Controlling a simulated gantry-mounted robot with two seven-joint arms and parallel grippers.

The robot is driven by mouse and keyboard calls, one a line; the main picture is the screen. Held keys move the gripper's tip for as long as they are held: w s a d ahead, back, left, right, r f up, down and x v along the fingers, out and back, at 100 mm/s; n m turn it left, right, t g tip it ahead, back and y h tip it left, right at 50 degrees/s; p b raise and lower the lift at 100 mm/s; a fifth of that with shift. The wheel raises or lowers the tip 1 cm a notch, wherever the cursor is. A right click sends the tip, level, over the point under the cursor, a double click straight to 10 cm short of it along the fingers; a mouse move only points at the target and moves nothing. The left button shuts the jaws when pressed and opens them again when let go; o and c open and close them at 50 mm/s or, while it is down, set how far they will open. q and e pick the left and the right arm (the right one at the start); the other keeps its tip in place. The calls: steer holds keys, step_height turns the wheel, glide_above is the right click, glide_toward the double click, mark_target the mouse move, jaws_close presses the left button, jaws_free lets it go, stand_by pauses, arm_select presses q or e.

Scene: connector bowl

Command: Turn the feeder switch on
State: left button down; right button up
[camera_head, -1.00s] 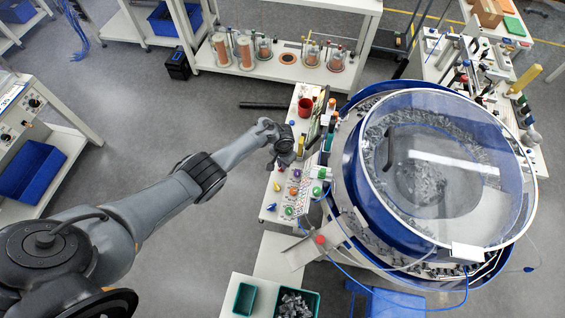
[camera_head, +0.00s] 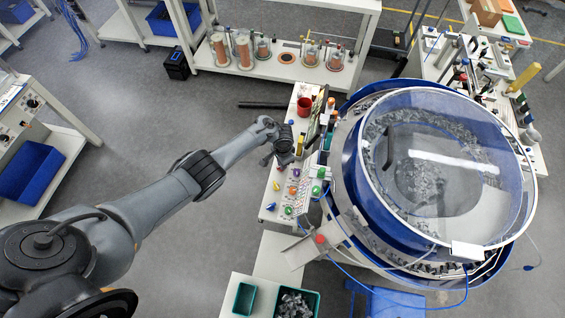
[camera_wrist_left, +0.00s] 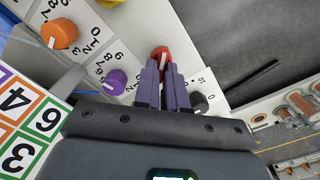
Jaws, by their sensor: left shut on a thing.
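A red knob (camera_wrist_left: 161,54) with a white pointer mark stands on the white control panel (camera_wrist_left: 128,48) in the left wrist view. My left gripper (camera_wrist_left: 162,68) is shut on this red knob, its two fingers on either side of it. A black knob (camera_wrist_left: 200,101) sits just right of the fingers. A purple knob (camera_wrist_left: 115,82) and an orange knob (camera_wrist_left: 60,33) with numbered scales sit to the left. In the head view my left gripper (camera_head: 284,146) is over the far part of the panel; its fingertips are hidden. I cannot read which knob is labelled feeder.
The large round bowl feeder (camera_head: 342,185) stands right of the panel. A red cup (camera_head: 304,106) is at the panel's far end. A green bin (camera_head: 244,298) and a bin of metal parts (camera_head: 296,303) lie at the front. The floor left of the panel is clear.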

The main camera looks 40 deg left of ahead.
arm_select(q)
steer(key=c, duration=1.2)
jaws_free()
steer(key=shift+r, duration=0.1)
step_height(320, 180, up, 11)
steer(key=p, duration=0.4)
steer(key=shift+f, duration=0.2)
steer(key=shift+s+d, duration=0.1)
